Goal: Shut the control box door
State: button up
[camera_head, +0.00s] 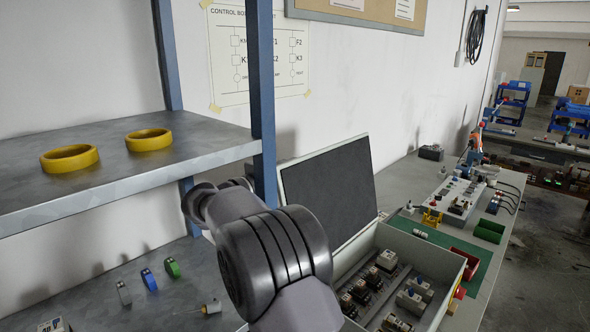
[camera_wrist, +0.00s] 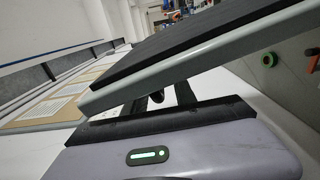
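The control box (camera_head: 437,247) sits on the bench at the lower right in the head view, with electrical parts inside. Its door (camera_head: 330,190) stands open, tilted up on the box's left side, its dark face showing. My arm covers the door's lower left part and the box's near left corner. In the wrist view the door (camera_wrist: 200,45) slants across the top, close to my gripper (camera_wrist: 162,98). The dark fingers show only in part under the door's edge, so their opening and any contact are unclear. The head view hides my gripper behind the arm and shelf post.
A shelf post (camera_head: 263,100) and a shelf with two yellow rings (camera_head: 70,158) stand to the left. Small coloured parts lie on the surface below. Green and red bins (camera_head: 489,231) and a device panel (camera_head: 455,197) are on the bench beyond the box.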

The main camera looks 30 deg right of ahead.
jog(key=shift+x, duration=0.95)
grip_shut()
jog(key=shift+f, duration=0.2)
dwell(0.5)
